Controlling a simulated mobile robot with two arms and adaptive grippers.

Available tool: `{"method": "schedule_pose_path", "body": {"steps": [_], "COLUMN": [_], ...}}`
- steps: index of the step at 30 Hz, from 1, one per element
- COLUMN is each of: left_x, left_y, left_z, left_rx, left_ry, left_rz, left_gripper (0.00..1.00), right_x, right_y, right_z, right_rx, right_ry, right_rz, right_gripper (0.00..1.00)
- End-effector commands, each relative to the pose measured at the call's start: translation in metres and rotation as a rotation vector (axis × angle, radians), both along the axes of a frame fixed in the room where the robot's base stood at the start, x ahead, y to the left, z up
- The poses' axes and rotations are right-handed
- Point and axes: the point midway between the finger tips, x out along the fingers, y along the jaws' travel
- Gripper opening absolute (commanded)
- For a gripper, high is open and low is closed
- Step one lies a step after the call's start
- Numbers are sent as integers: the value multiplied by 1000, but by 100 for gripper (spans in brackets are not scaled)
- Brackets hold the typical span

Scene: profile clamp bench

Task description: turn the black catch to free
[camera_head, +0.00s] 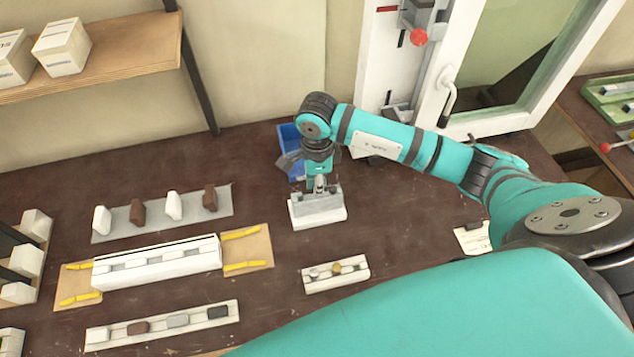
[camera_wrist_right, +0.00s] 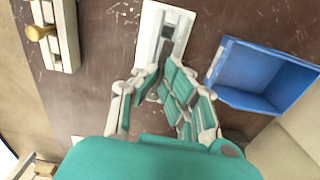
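My right gripper (camera_head: 319,183) points down at a small white and grey fixture (camera_head: 318,210) on the brown bench. In the right wrist view the gripper's fingers (camera_wrist_right: 160,76) lean close together over the near end of the fixture (camera_wrist_right: 149,20). A small dark piece (camera_wrist_right: 168,31), which may be the black catch, shows in its grey channel just beyond the fingertips. I cannot tell whether the fingers touch or hold anything, as they hide the fixture's near end. My left gripper is not in view.
A blue bin (camera_head: 290,148) stands close behind the right gripper. A small white block with a brass knob (camera_head: 337,268) lies in front. A long white profile (camera_head: 157,262) and a rail of blocks (camera_head: 163,325) lie at left. A white-framed window (camera_head: 440,110) stands behind.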

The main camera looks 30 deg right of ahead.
Motion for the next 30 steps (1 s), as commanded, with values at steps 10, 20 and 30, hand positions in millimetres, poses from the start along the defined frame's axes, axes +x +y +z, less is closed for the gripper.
{"method": "schedule_pose_path", "body": {"steps": [10,20,30], "left_x": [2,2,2], "left_y": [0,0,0], "left_z": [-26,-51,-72], "left_rx": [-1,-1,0], "left_ry": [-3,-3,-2], "left_rz": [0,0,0], "left_gripper": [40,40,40], "right_x": [1,1,1], "right_y": [-1,-1,0], "right_z": [-3,-3,-2], "right_rx": [-1,-1,0], "right_ry": [-4,-4,-3], "right_rz": [-256,-570,-893], "right_gripper": [0,0,0]}}
